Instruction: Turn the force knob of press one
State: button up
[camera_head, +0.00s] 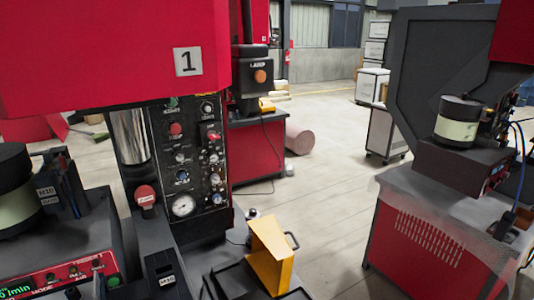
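Press one is the red machine with a "1" plate (188,61) on its red head, at the left of the head view. Its black control panel (197,150) faces me below the head. The panel carries a green knob (172,102), a red button (176,128), a red-handled switch (214,137), several small dark knobs and a round white gauge (183,205). The labels are too small to read, so I cannot tell which one is the force knob. My gripper is not in view.
A red mushroom button (145,195) stands in front of the press column. A yellow chute (269,255) stands at the bottom centre. A feeder unit (55,262) fills the lower left. Another red machine (425,225) stands at right. Open floor (325,180) lies between.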

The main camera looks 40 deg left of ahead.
aim_at(212, 157)
jog(key=u, duration=0.9)
jog(key=i, duration=0.75)
jog(key=u, duration=1)
jog(key=i, duration=0.4)
jog(key=u, duration=0.3)
